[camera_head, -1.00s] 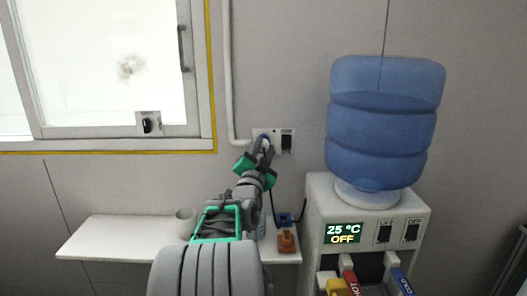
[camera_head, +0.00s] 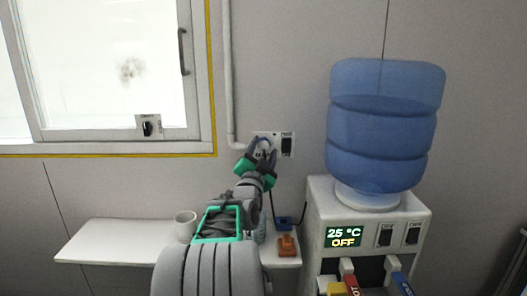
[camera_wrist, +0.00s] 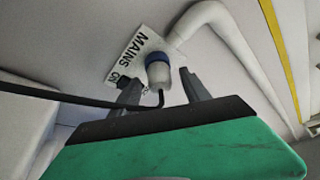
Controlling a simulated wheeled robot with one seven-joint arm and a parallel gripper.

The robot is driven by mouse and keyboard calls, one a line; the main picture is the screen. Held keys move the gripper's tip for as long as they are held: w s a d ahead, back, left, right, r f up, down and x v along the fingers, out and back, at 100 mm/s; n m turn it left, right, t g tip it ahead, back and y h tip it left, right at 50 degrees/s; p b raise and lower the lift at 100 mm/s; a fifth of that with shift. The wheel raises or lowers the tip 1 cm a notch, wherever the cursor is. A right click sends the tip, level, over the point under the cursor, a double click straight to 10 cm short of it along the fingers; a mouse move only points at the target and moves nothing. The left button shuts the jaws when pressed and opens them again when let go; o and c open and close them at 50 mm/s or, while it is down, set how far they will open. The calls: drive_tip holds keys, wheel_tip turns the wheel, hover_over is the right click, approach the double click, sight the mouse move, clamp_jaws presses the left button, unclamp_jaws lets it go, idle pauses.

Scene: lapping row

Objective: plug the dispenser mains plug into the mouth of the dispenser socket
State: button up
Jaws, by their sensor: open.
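The dispenser mains plug (camera_wrist: 158,74) is white, with a blue band at the wall end and a black cable bending away from it. It stands at the dispenser socket, on the wall plate (camera_wrist: 127,56) marked MAINS. The blue band hides the socket mouth, so I cannot tell how deep the plug sits. My gripper (camera_head: 263,151) is open in front of the plate, with one finger on each side of the plug. In the wrist view my gripper (camera_wrist: 161,86) shows gaps between the fingers and the plug. In the head view the fingers partly cover the plug.
A black switch (camera_head: 287,144) sits on the plate's right side. A white pipe (camera_head: 229,75) runs down the wall beside it. Below is a white shelf (camera_head: 110,240) with a cup (camera_head: 185,225). The water dispenser (camera_head: 320,215) stands at right, its display reading 25 °C OFF.

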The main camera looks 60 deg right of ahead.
drive_tip(key=b+v, duration=0.2)
drive_tip(key=v, duration=0.5)
drive_tip(key=shift+a, duration=0.35)
drive_tip(key=shift+f, duration=0.1)
